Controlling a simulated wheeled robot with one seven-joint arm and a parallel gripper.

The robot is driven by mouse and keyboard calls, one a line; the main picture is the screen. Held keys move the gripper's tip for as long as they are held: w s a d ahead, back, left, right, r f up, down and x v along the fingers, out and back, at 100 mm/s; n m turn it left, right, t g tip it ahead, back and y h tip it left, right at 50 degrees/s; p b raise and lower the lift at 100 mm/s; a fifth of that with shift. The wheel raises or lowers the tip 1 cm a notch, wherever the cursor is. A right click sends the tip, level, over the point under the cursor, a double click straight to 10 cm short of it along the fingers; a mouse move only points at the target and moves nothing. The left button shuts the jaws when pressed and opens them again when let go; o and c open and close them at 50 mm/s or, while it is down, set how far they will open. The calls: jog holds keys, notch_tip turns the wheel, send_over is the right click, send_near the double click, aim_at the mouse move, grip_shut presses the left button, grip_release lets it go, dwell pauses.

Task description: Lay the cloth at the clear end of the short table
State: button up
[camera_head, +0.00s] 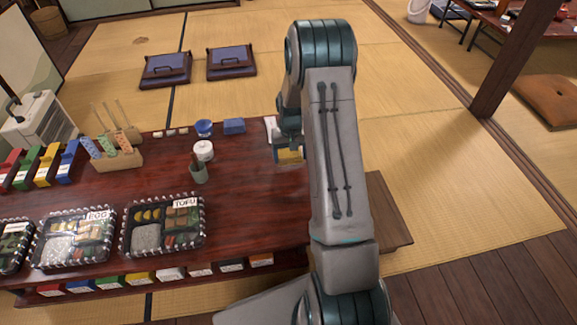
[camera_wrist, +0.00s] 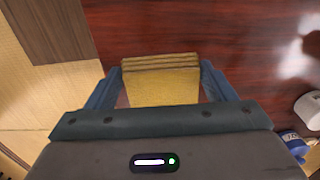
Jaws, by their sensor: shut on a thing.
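A folded yellow cloth (camera_wrist: 160,85) is held between the two fingers of my gripper (camera_wrist: 160,72), with its layered folded edge toward the top of the wrist view. In the head view the cloth (camera_head: 289,156) shows as a small yellow patch beside my arm. My gripper (camera_head: 287,140) is over the right part of the dark red table (camera_head: 250,195), in front of the far edge. The wrist view shows bare glossy tabletop (camera_wrist: 225,40) beyond the cloth. I cannot tell the height of the cloth above the table. My arm hides part of the table's right end.
A white lidded pot (camera_head: 203,150), a green cup (camera_head: 198,173), a blue bowl (camera_head: 204,128) and a blue box (camera_head: 234,126) stand left of my gripper. Bento trays (camera_head: 163,224) fill the near left. A brown wooden surface (camera_head: 388,210) lies right of the table.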

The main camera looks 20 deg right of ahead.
aim_at(288, 163)
jog(key=shift+w+a+f, duration=0.25)
jog(key=shift+a+f, duration=0.05)
jog(key=shift+f, duration=0.15)
jog(key=shift+f+b, duration=1)
jog(key=shift+f, duration=0.7)
jog(key=shift+f, duration=0.15)
jog(key=o, duration=0.9)
